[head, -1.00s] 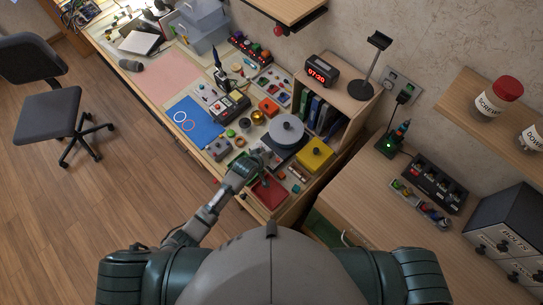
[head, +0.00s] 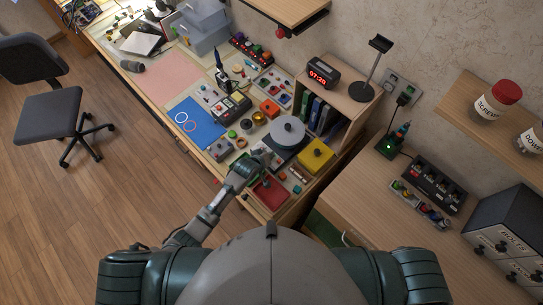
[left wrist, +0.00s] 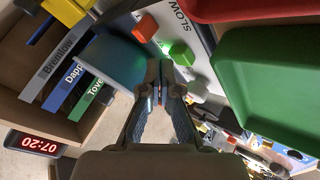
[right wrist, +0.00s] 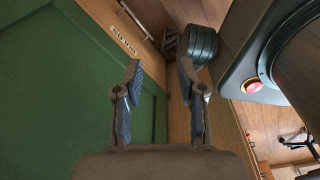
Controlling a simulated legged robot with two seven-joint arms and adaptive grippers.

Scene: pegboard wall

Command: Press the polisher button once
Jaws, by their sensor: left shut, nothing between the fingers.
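A round grey disc (head: 287,130) on a dark base, possibly the polisher, sits on the bench. My left gripper (head: 264,157) is just in front of it, above the bench. In the left wrist view my left gripper (left wrist: 161,88) is shut and empty. Beyond its tips is a pale panel lettered SLOW (left wrist: 196,24), with an orange block (left wrist: 146,28) and a green block (left wrist: 181,53). I cannot tell which part is the polisher button, or whether the tips touch anything. My right gripper (right wrist: 160,75) is open and empty, beside a green panel.
A red tray (head: 270,193) and a yellow box (head: 316,155) flank the left gripper. A shelf of binders (head: 314,112) with a clock (head: 317,72) stands behind. A blue mat (head: 194,122) and several small parts lie to the left. A green tray (left wrist: 270,85) is close in the left wrist view.

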